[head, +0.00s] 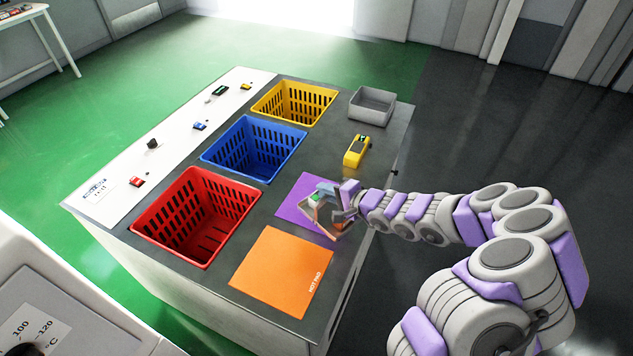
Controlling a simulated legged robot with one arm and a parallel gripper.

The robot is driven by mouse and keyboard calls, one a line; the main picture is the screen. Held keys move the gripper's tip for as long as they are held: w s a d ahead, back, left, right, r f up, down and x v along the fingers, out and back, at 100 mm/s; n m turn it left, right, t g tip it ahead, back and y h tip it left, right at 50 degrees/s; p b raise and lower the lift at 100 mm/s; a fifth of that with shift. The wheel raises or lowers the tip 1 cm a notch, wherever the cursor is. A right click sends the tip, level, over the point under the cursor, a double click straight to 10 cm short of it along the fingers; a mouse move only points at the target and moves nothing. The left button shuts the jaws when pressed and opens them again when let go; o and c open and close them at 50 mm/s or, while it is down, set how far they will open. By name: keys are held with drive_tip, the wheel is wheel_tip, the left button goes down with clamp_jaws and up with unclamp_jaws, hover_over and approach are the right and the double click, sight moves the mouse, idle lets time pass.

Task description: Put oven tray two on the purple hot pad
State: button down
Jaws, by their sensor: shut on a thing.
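The purple hot pad (292,204) lies flat on the dark worktop, behind the orange pad. My gripper (342,204) is over the right part of the purple pad and shut on a small tray (326,222), taken to be the oven tray. The tray looks tilted and has something pale and green in it. The fingers partly hide the tray and the pad's right side. I cannot read a number on the tray, and I cannot tell whether it touches the pad.
The orange hot pad (283,272) lies nearer. Red (180,224), blue (238,146) and yellow (283,103) baskets line the left. A yellow device (357,151) and a grey bin (373,105) stand behind. A white strip (178,128) holds several small items. An appliance (45,300) is at lower left.

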drive_tip(key=w+a+f, duration=0.1)
drive_tip(key=w, duration=0.1)
drive_tip(key=w+a+f+b, duration=0.1)
drive_tip(key=w+f, duration=0.1)
drive_tip(key=w, duration=0.1)
drive_tip(key=w+a+f, duration=0.1)
drive_tip(key=w, duration=0.1)
drive_tip(key=shift+w+a+f, duration=0.25)
drive_tip(key=shift+w+a, duration=0.05)
drive_tip(key=shift+a, duration=0.1)
drive_tip(key=shift+r, duration=0.1)
drive_tip(key=c, duration=1.1)
unclamp_jaws()
